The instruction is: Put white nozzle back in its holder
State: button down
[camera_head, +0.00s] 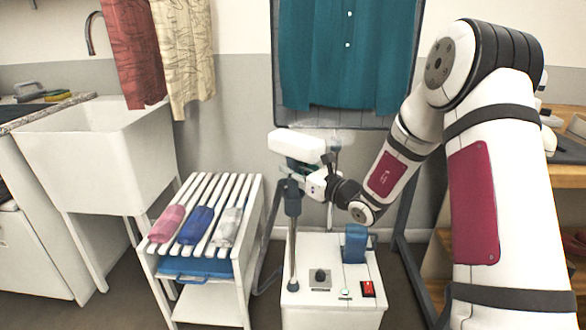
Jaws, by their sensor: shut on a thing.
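The white nozzle (297,144) is a long white head held roughly level in front of the grey wall, left of my wrist. My gripper (303,172) is shut on it from below and to the right; the fingers are small and partly hidden. A dark teal piece (292,200) tops the upright metal pole (292,250) on the white machine (330,300), just below the nozzle. It appears to be the holder. I cannot tell whether the nozzle or gripper touches it.
The machine top has a knob (320,277), a red switch (368,289) and a blue block (355,244). A slatted white cart (250,215) with rolled cloths stands left, near a white sink (95,150). A teal garment (347,50) hangs behind. A wooden shelf (568,175) stands right.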

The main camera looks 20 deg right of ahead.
jog(key=shift+f, duration=0.15)
jog(key=c, duration=1.6)
grip_release()
jog(key=shift+s, duration=0.1)
jog(key=v, duration=1.1)
jog(key=shift+f, duration=0.1)
